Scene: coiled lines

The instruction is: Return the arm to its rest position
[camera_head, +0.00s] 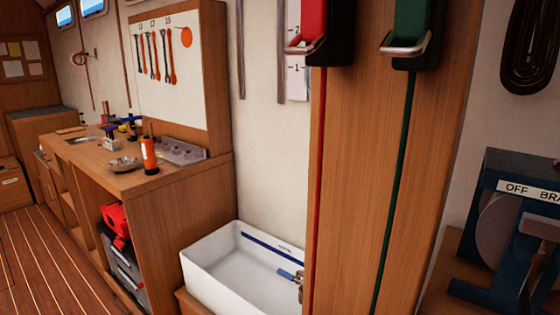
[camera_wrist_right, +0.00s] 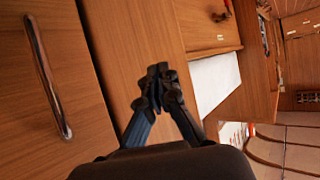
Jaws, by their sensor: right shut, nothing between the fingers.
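My right gripper (camera_wrist_right: 158,85) shows in the right wrist view with its dark fingertips together and nothing between them. It is in front of a wooden panel (camera_wrist_right: 140,50), and I cannot tell the gap between them. A metal handle (camera_wrist_right: 47,75) is on the wood to its left. Neither gripper shows in the head view, and my left gripper is in no view.
A workbench (camera_head: 180,180) with tools is at left. A blue machine (camera_head: 515,170) stands at right. The floor (camera_head: 50,260) at left is clear.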

